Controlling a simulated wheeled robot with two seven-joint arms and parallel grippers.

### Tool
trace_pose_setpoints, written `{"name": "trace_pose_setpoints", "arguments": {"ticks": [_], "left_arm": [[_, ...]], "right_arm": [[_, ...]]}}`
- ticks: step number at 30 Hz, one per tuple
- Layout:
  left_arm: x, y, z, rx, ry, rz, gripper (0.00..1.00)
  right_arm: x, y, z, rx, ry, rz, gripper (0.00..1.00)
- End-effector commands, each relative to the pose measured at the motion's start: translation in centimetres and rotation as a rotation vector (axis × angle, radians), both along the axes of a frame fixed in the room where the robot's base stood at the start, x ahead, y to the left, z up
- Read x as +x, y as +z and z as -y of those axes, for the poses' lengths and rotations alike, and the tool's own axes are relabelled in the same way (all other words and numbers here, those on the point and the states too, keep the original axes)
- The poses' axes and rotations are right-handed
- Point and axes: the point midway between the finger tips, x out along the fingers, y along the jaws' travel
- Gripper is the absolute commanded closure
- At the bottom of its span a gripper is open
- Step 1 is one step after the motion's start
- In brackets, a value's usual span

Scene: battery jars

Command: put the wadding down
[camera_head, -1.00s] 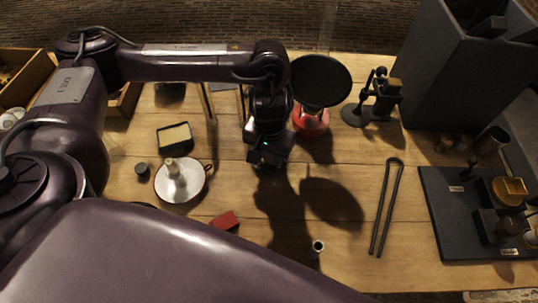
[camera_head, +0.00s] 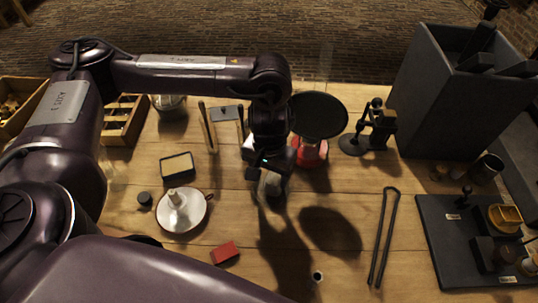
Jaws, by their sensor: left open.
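My left gripper (camera_head: 268,172) points down over the middle of the wooden table. It is open. A pale, greyish thing (camera_head: 272,187) shows just below its fingers, partly hidden by them and in shadow. It may be the wadding, but I cannot tell for sure, nor whether it rests on the table. A white patch (camera_head: 247,148) also shows left of the wrist, mostly hidden behind it. My right gripper is not in view.
Right of the gripper stands a red base (camera_head: 310,152) under a black disc (camera_head: 318,115). A white dish (camera_head: 180,225), a red block (camera_head: 225,252) and a black tin (camera_head: 177,166) lie to the left. Black tongs (camera_head: 380,248) lie right. The front middle is mostly clear.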

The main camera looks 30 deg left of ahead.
Motion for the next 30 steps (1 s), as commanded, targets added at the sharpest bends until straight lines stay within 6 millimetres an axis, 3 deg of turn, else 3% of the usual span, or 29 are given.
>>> {"name": "trace_pose_setpoints", "arguments": {"ticks": [1, 3, 10, 30], "left_arm": [[0.2, 1.7, 0.0, 0.001, 0.0, 0.007, 0.41], [0.1, 3.0, 0.0, 0.001, -0.001, 0.006, 0.41], [0.1, 5.9, 0.0, 0.001, 0.0, 0.002, 0.41], [0.0, 6.6, 0.0, 0.0, 0.001, -0.001, 0.41]], "right_arm": [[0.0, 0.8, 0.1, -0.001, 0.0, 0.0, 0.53], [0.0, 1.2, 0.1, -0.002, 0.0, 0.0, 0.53], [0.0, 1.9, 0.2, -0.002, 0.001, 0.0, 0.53], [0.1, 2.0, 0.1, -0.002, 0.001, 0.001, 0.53]]}}
